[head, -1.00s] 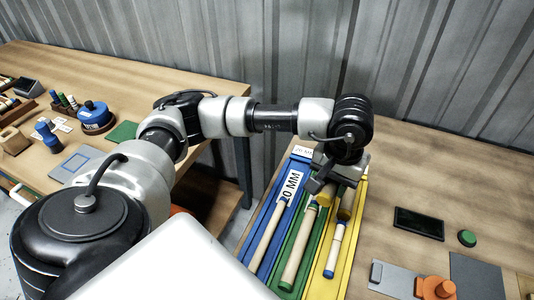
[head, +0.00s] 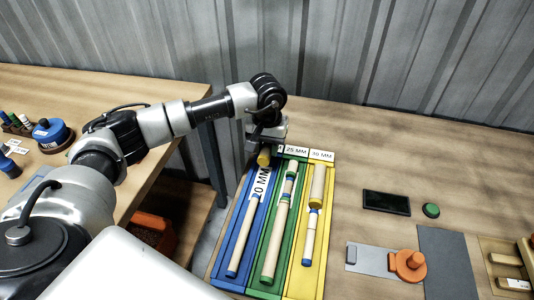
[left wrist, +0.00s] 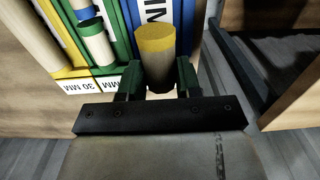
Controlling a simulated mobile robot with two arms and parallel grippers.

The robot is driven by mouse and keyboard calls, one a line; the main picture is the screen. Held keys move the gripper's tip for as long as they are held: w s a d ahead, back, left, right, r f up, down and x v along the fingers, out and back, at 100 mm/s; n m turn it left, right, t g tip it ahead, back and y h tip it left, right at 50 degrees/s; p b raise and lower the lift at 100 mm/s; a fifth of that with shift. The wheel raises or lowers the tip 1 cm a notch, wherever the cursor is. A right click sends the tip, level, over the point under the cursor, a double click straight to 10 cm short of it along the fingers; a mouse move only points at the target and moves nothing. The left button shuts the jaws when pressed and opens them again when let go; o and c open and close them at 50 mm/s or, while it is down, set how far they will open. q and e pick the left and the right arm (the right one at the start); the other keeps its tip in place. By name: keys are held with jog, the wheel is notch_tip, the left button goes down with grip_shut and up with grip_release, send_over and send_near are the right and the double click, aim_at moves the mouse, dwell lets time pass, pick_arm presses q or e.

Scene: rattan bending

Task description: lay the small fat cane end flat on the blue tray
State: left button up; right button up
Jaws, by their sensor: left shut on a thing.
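The small fat cane end (head: 264,158) is a short pale piece with a mustard-yellow end. My left gripper (head: 266,143) is shut on it at the far end of the blue tray (head: 236,224). In the left wrist view the cane end (left wrist: 155,48) stands between the green fingertips, its yellow end facing away from the palm, with the blue tray (left wrist: 187,38) below and beside it. I cannot tell whether it touches the tray. The blue tray carries a 20 MM label and one long thin cane (head: 243,238). My right gripper is not in view.
The green tray (head: 262,262) holds canes with green ends. The yellow tray (head: 300,278) holds a fat yellow-ended cane (head: 317,188) and a thinner blue-banded one (head: 309,238). To the right are a black flat device (head: 386,203), a green knob (head: 431,210) and an orange fixture (head: 409,264).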

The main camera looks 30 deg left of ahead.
aim_at(267, 156)
pick_arm(q)
notch_tip(267, 156, down, 3)
jog(key=shift+f+p, duration=0.2)
jog(key=shift+p, duration=0.25)
jog(key=shift+f, duration=0.1)
jog(key=shift+f, duration=0.15)
jog(key=o, duration=0.9)
